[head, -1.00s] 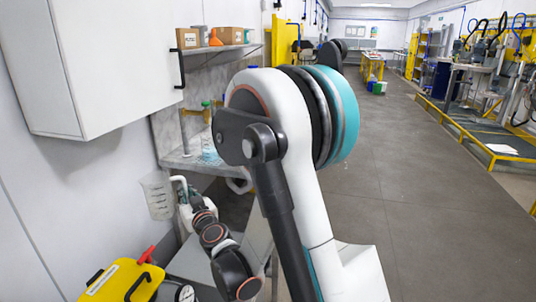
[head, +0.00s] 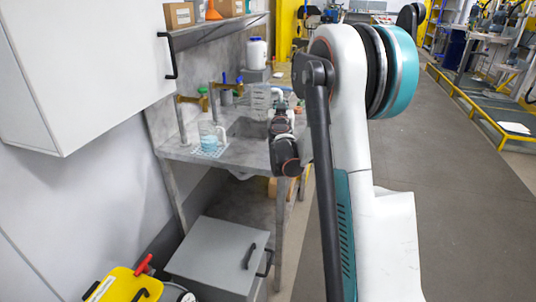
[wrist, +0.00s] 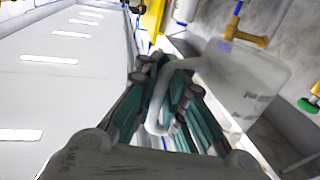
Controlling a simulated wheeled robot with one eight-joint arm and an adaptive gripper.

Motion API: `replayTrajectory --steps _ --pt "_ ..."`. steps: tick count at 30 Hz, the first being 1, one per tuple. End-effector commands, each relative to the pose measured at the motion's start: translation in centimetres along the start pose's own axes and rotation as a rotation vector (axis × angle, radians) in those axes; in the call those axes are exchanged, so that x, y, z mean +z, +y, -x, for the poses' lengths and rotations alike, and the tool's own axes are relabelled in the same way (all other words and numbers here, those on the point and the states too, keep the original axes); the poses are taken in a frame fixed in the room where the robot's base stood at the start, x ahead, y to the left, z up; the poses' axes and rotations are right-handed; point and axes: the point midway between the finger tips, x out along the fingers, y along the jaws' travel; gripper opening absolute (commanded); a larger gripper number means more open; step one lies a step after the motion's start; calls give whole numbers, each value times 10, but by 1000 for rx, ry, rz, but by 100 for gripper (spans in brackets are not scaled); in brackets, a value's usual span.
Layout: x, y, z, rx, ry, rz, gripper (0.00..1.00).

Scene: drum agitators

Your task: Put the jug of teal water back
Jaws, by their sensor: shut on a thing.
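My gripper (head: 279,106) is shut on the white handle of a translucent jug (head: 260,97), held up by the sink at the back counter. In the wrist view the handle passes between my green-padded fingers (wrist: 168,110), and the jug's frosted body (wrist: 245,75) is to their right. I see no teal water in this held jug, though its inside is not clear. Another clear vessel (head: 208,137), with teal liquid low in it, stands on a pale blue patterned mat (head: 206,152) at the counter's left, apart from my gripper.
Brass taps (head: 190,99) rise behind the sink (head: 245,128). A white bottle with a blue lid (head: 257,52) stands behind. A shelf (head: 215,31) and a white cabinet (head: 85,70) overhang the left. A yellow case (head: 122,286) is low at front left.

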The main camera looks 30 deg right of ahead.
Motion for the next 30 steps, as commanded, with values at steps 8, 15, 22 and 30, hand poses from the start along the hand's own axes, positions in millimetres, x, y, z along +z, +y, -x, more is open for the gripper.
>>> replayTrajectory --steps 8,15,22,30 --pt "2 26 -12 46 -4 0 0" --pt "60 26 -12 46 -4 1 0" --pt "115 26 -11 45 -4 1 0" --pt "147 26 -11 45 -4 1 0"
